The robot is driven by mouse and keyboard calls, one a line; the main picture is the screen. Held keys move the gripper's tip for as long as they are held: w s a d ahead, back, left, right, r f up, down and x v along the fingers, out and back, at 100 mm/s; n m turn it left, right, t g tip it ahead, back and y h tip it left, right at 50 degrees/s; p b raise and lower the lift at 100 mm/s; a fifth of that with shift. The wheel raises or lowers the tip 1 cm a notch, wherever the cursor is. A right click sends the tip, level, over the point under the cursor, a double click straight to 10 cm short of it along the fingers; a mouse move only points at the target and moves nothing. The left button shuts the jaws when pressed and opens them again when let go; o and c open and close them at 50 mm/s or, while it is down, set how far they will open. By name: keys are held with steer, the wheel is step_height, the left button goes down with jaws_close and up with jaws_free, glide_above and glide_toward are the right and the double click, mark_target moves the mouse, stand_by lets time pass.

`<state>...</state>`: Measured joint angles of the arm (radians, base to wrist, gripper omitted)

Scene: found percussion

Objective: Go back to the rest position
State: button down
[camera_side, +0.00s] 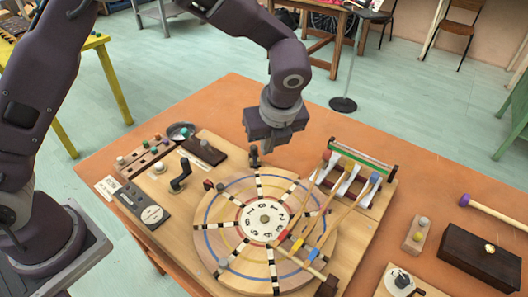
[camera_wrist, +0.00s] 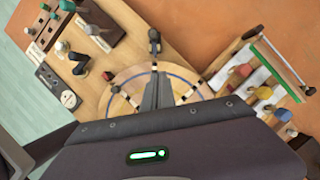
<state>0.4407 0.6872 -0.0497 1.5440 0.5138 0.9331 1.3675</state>
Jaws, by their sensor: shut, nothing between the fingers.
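My gripper (camera_side: 277,141) is shut and empty. In the side view it hangs above the back edge of the round wooden wheel (camera_side: 213,215) with its white numbered centre dial (camera_side: 263,219). In the wrist view the shut fingers (camera_wrist: 158,92) point over the wheel (camera_wrist: 130,76), and my gripper's body hides most of it. A small dark upright post (camera_side: 254,156) stands at the wheel's back edge, just left of the fingers in the side view; it also shows in the wrist view (camera_wrist: 154,42).
Mallets with coloured heads (camera_side: 374,178) lean over a rack at the wheel's right. A black crank (camera_side: 181,175), a dial panel (camera_side: 140,203) and a row of pegs (camera_side: 145,154) are on the left. A dark box (camera_side: 480,258) sits at the right. The orange table's back area (camera_side: 225,100) is clear.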

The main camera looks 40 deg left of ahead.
steer(key=shift+s+d+r, duration=0.15)
steer(key=shift+r, duration=0.4)
steer(key=s+a+r+n+h, duration=0.1)
steer(key=s+a+r+n, duration=0.3)
steer(key=s+r+n, duration=0.15)
steer(key=s+a+r+n+h, duration=0.1)
steer(key=s+a+r+n, duration=0.35)
steer(key=r, duration=0.25)
steer(key=s+a+r+n+t+h, duration=0.1)
steer(key=s+a+r+n+t, duration=0.1)
steer(key=s+n, duration=1.2)
steer(key=shift+s+a+r+n+t+h, duration=0.2)
steer(key=shift+s+a+n+t+h, duration=0.25)
steer(key=shift+s, duration=0.7)
